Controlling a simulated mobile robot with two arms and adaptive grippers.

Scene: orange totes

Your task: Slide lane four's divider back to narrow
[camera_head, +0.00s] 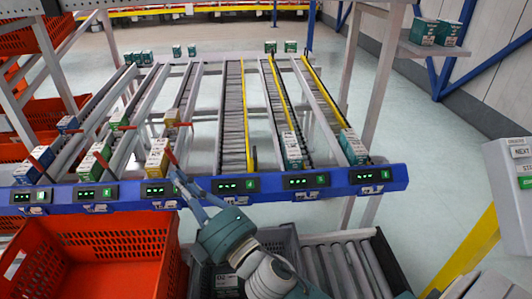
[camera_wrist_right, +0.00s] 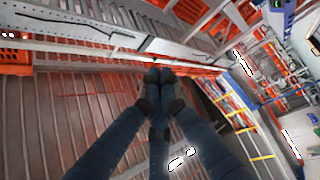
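Lane four (camera_head: 232,115) is an empty roller lane above the display marked 4 (camera_head: 236,185). Its yellow divider (camera_head: 245,105) runs along the right side of the lane, with a thicker yellow end (camera_head: 252,158) near the blue front beam. My right gripper (camera_head: 178,180) is in front of the beam, by lane three's display, left of and apart from the divider. In the wrist view its fingers (camera_wrist_right: 158,84) come together at the tips with nothing visible between them. The divider cannot be made out in the wrist view. My left gripper is not in view.
Cartons (camera_head: 157,157) and a red lever stand at lane three's front, close to my right gripper. Teal cartons (camera_head: 292,150) stand in lane five. An orange tote (camera_head: 95,260) and a grey tote (camera_head: 283,240) sit below the blue beam (camera_head: 210,190).

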